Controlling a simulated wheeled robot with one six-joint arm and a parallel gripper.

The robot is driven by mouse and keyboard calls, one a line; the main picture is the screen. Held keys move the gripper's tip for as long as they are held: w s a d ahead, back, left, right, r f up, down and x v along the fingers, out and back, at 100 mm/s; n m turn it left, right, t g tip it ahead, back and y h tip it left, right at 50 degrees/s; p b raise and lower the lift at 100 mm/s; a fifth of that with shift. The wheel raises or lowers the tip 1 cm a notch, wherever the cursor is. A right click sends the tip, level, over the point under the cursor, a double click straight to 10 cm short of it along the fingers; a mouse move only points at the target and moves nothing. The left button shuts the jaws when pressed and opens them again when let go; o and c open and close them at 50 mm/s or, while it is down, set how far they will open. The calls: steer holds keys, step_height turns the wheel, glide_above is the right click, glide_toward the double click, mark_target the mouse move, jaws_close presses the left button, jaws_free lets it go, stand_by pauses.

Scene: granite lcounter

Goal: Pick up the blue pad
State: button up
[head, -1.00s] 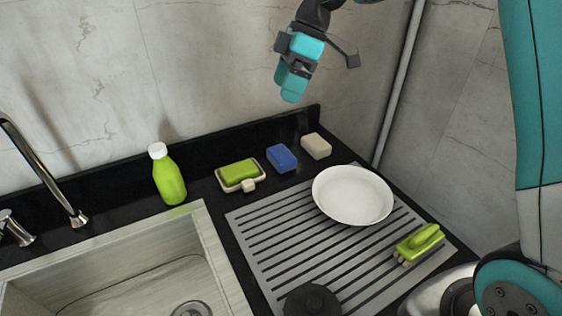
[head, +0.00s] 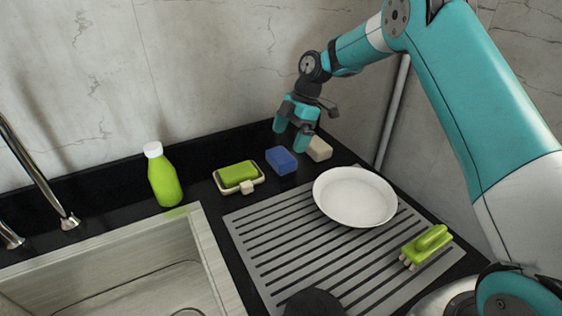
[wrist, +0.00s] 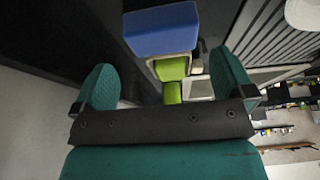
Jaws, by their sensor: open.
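The blue pad (head: 281,160) lies on the black counter between the green sponge in its dish and a beige block. My gripper (head: 290,138) is open, fingers pointing down, above and close to the blue pad at the back of the counter. In the wrist view the blue pad (wrist: 161,30) shows at the top middle, beyond the fingertips. My gripper (wrist: 165,85) has its two teal fingers spread apart with nothing between them that it holds.
The beige block (head: 319,149) sits right of the pad, partly behind my gripper. The green sponge (head: 238,173) rests in a dish at left. A white plate (head: 354,196) and green brush (head: 427,245) are on the drainboard. A green bottle (head: 163,178) stands further left.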

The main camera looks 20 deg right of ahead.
mark_target(281, 155)
steer(key=p+x, duration=0.1)
steer(key=x, duration=0.5)
steer(key=shift+s+a+f, duration=0.15)
steer(key=shift+s+a, duration=0.05)
steer(key=shift+a, duration=0.05)
steer(key=shift+c, duration=0.5)
steer(key=c, duration=0.6)
step_height(281, 155, up, 20)
steer(key=p, duration=0.1)
steer(key=shift+p, duration=0.4)
